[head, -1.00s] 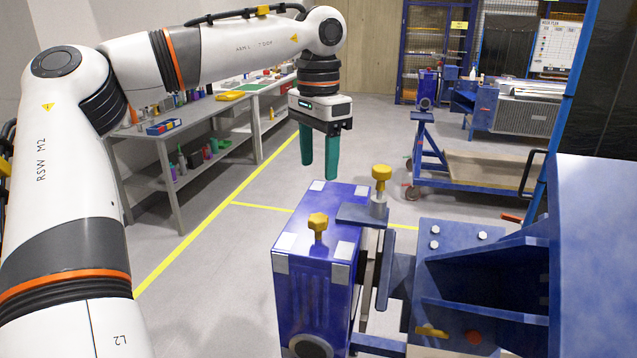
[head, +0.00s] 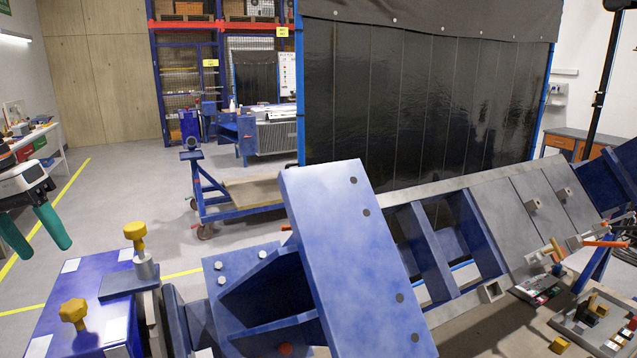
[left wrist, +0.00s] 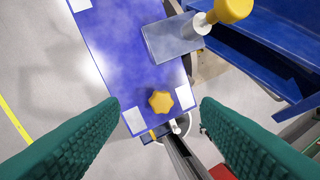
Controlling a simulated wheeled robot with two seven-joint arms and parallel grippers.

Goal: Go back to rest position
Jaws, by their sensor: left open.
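My left gripper (head: 36,236) is at the left edge of the head view, its two green fingers apart and empty. It hangs above and to the left of the blue jig box (head: 88,262). In the left wrist view the green fingers (left wrist: 160,135) are spread, with the box (left wrist: 125,40) seen below between them. A yellow star knob (head: 73,312) sits on the box top and also shows in the left wrist view (left wrist: 160,101). A taller yellow knob (head: 135,232) stands on a grey plate (head: 128,281). My right gripper is not in view.
The large blue and grey rotary frame (head: 350,262) fills the middle and right. A tray of small parts (head: 600,322) lies at the lower right. A blue cart (head: 240,195) and a black curtain (head: 420,105) stand behind. The floor at left (head: 120,205) is clear.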

